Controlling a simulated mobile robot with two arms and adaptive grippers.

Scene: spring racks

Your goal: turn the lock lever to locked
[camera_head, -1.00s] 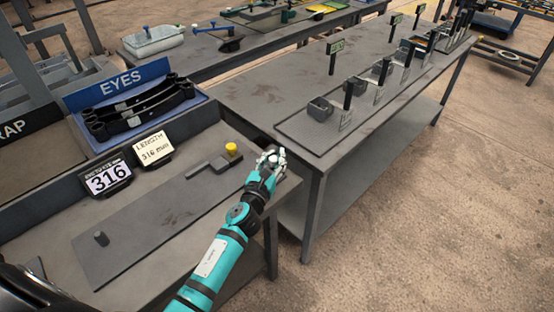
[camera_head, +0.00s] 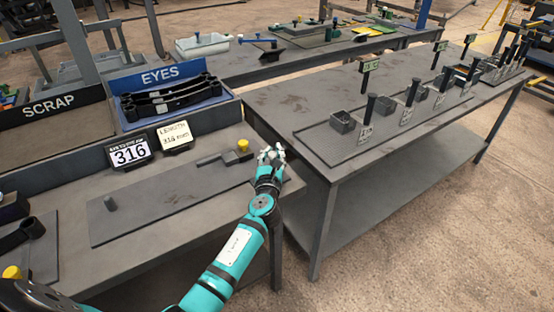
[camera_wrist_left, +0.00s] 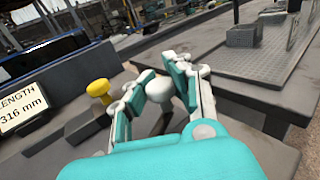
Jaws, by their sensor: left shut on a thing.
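My left gripper (camera_head: 270,153) is at the right end of the gauge bench, just right of a yellow knob (camera_head: 243,145) on a grey slide. In the left wrist view my left gripper (camera_wrist_left: 160,88) is shut on a pale round knob (camera_wrist_left: 160,91), which sits between its fingers. This looks like the knob of the lock lever; the rest of the lever is hidden, so its angle cannot be told. The yellow knob (camera_wrist_left: 99,89) stands apart, left of the fingers. My right gripper is not in view.
A grey plate (camera_head: 150,212) with a short peg lies on the bench. A "316" display (camera_head: 129,153) and a length card (camera_head: 175,137) stand behind it. A blue EYES bin (camera_head: 165,75) is farther back. A table (camera_head: 290,105) with posts and cups stands right.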

